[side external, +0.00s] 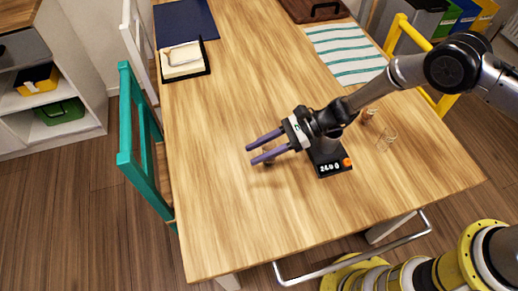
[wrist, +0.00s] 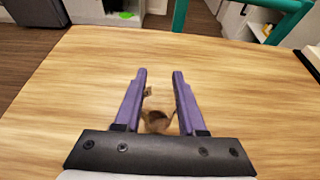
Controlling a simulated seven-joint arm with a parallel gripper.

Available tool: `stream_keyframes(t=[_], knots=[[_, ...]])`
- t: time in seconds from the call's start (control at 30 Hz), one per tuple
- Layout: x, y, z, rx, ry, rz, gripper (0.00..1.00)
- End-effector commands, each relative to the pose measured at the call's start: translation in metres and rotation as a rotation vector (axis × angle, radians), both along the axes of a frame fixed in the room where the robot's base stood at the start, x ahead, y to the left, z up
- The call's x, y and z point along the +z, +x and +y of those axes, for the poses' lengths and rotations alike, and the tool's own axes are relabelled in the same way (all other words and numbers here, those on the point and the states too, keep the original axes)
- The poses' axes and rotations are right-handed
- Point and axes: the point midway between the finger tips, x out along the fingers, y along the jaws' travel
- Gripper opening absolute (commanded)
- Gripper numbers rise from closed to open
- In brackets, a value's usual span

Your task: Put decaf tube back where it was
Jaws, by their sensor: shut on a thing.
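My gripper (side external: 253,155) has two purple fingers and reaches out over the table, left of a black device. In the wrist view my gripper (wrist: 160,74) is shut on a small brown tube (wrist: 157,122), held between the fingers near their base. Its round dark top faces the camera. A small pale tag or label (wrist: 148,91) shows just beyond it. In the side view only a bit of the tube (side external: 268,159) shows between the fingers. I cannot read its label, so I cannot tell whether it is the decaf one.
The black device (side external: 330,168) with lit digits and an orange knob stands under my wrist. A striped cloth (side external: 345,54) and a box with a pale insert (side external: 184,60) lie farther back. The table's front left is clear.

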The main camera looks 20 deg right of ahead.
Motion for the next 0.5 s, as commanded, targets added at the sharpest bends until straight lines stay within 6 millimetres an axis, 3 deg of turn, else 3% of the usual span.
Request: stream_keyframes(t=[0.17, 0.2, 0.37, 0.5], knots=[[-0.0028, 0.0001, -0.0001, 0.0, 0.0, 0.001, 0.0], [-0.0034, 0.0001, -0.0001, 0.0, 0.0, 0.001, 0.41], [-0.003, 0.0, -0.0002, 0.0, 0.0, 0.001, 0.69], [-0.003, -0.0001, -0.0002, 0.0, 0.0, 0.001, 0.69]])
